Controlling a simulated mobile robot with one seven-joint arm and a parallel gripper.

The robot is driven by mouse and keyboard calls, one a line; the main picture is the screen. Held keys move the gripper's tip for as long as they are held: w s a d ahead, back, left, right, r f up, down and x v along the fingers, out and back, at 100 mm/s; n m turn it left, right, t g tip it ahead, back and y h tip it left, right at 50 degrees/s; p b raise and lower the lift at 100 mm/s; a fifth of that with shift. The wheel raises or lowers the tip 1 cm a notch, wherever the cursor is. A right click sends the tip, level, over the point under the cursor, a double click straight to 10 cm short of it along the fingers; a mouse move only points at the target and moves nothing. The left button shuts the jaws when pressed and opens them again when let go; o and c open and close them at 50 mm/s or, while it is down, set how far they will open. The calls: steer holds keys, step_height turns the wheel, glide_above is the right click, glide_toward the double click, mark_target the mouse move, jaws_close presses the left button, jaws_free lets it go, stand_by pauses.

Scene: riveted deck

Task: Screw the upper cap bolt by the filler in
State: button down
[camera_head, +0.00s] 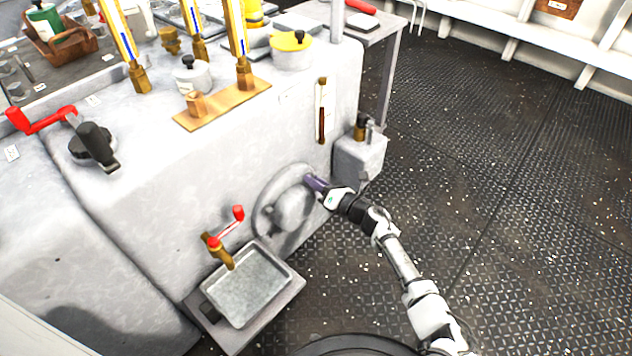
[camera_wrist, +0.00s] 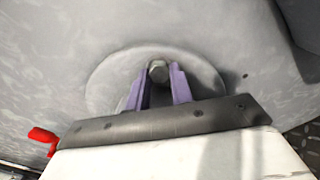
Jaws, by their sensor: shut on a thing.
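A round grey cap (camera_head: 270,222) with a domed middle sits on the side of the large grey housing, and its raised disc also fills the middle of the wrist view (camera_wrist: 108,88). My gripper (camera_head: 313,182) reaches its upper right part from the right. In the wrist view the two purple fingers of my gripper (camera_wrist: 158,82) are shut on a grey hex-headed bolt (camera_wrist: 158,69), one finger on each side. The bolt head shows between the fingertips. Its shank is hidden, so how deep it sits cannot be told. In the head view my fingers hide the bolt.
A grey box with brass fittings (camera_head: 358,153) juts out right of the cap. A brass tap with a red handle (camera_head: 228,228) stands left of the cap, above a metal tray (camera_head: 247,287). Patterned deck (camera_head: 480,190) lies open to the right.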

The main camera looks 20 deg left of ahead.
steer(key=shift+m+b, duration=0.8)
steer(key=shift+b, duration=0.2)
steer(key=c, duration=1.2)
jaws_free()
steer(key=shift+d, duration=0.1)
steer(key=p+v, duration=0.1)
steer(key=v, duration=1.2)
steer(key=shift+d, duration=0.3)
steer(key=shift+s+r, duration=0.1)
steer(key=shift+s, duration=0.05)
